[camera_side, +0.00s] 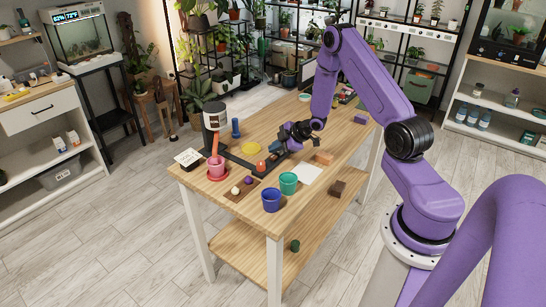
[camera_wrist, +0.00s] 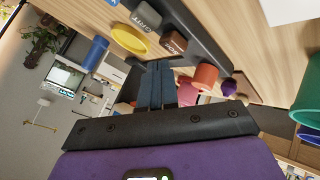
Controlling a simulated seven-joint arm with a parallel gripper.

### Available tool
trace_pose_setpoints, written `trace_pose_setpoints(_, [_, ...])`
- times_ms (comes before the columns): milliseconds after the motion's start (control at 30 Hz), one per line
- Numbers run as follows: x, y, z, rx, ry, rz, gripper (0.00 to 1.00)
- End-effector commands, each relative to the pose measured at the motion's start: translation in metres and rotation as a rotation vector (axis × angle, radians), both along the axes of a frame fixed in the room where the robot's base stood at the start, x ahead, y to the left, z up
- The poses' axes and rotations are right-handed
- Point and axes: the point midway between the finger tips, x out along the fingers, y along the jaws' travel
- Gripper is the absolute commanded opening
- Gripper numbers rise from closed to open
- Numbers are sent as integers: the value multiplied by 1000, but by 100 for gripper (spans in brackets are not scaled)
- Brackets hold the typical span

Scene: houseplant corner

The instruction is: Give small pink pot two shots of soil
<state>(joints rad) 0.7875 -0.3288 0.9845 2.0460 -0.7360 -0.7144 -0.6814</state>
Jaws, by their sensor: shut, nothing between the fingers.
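The small pink pot (camera_side: 216,161) stands upright on a red saucer (camera_side: 217,176) at the table's left end in the side view. A white and black dispenser (camera_side: 214,117) with an orange spout stands directly over it. I cannot see whether soil is in the pot. A dark bar (camera_side: 240,161) runs from the dispenser toward my gripper (camera_side: 274,153). An orange-red knob (camera_side: 261,166) sits by the bar; it also shows in the wrist view (camera_wrist: 205,77). My gripper is shut and empty, above the bar's near end; contact cannot be told.
A green pot (camera_side: 288,184) and a blue pot (camera_side: 271,201) stand at the front edge. A brown tray (camera_side: 233,194) holds small balls. A yellow disc (camera_side: 256,144) and a blue cylinder (camera_side: 235,128) are behind the bar. A white sheet (camera_side: 311,173) lies to the right.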

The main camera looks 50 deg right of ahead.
Motion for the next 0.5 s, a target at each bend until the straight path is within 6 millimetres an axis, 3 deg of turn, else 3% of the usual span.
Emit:
trace_pose_setpoints(333, [0,0,2,0,-1,1,0])
trace_pose_setpoints(500, [0,0,15,0,-2,2,0])
